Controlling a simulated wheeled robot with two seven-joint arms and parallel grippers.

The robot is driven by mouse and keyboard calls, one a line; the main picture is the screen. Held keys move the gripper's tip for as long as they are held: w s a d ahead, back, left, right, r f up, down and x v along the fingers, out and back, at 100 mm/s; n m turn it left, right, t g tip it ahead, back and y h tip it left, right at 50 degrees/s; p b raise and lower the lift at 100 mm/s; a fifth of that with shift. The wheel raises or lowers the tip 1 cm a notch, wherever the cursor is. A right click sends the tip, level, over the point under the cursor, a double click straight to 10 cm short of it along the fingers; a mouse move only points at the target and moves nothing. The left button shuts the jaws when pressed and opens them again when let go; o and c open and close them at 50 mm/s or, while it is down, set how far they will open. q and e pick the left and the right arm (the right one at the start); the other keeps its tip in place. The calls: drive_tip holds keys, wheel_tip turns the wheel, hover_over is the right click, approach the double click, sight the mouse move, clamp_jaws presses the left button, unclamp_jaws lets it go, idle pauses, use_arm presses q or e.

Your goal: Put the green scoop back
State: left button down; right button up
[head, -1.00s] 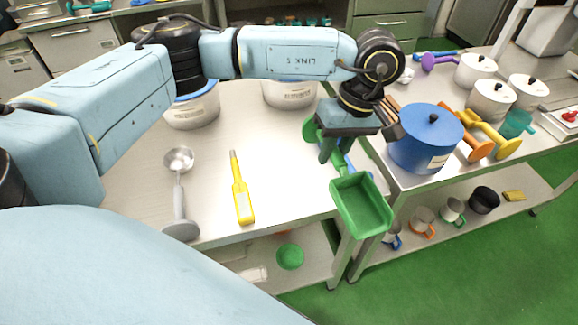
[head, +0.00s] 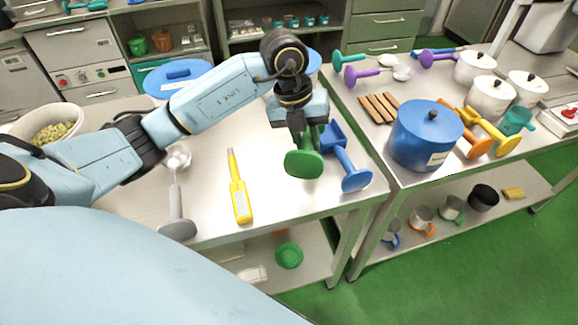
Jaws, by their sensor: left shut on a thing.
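My left gripper (head: 303,138) is shut on the green scoop (head: 303,165), above the right part of the near table (head: 280,200). The scoop's round green end faces me below the fingers; its bowl is hidden behind the gripper. I cannot tell whether the scoop touches the table. A blue scoop (head: 350,172) lies on the table just right of the green one. My right gripper is not in view.
A yellow tool (head: 239,190) and a metal scoop (head: 177,205) lie left of the gripper. A tub of green pieces (head: 52,131) and a blue lid (head: 180,76) are further left. A blue pot (head: 425,138) stands on the right table. Bare tabletop lies between the yellow tool and green scoop.

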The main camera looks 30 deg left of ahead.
use_arm(q)
drive_tip(key=a+f+n, duration=0.1)
drive_tip(key=f, duration=0.2)
drive_tip(key=f+n, duration=0.2)
drive_tip(key=f, duration=0.2)
drive_tip(key=a+f+n+t, duration=0.1)
drive_tip(key=f+n, duration=0.1)
drive_tip(key=f, duration=0.2)
drive_tip(key=shift+s+a+y+b, duration=0.15)
drive_tip(key=shift+a+y+b, duration=0.2)
drive_tip(key=shift+y+b, duration=0.05)
drive_tip(key=shift+f, duration=0.2)
drive_tip(key=c, duration=1.3)
unclamp_jaws()
drive_tip(key=shift+o, duration=0.3)
drive_tip(key=p+v, duration=0.1)
drive_tip(key=v, duration=1.1)
drive_tip(key=shift+r, duration=0.25)
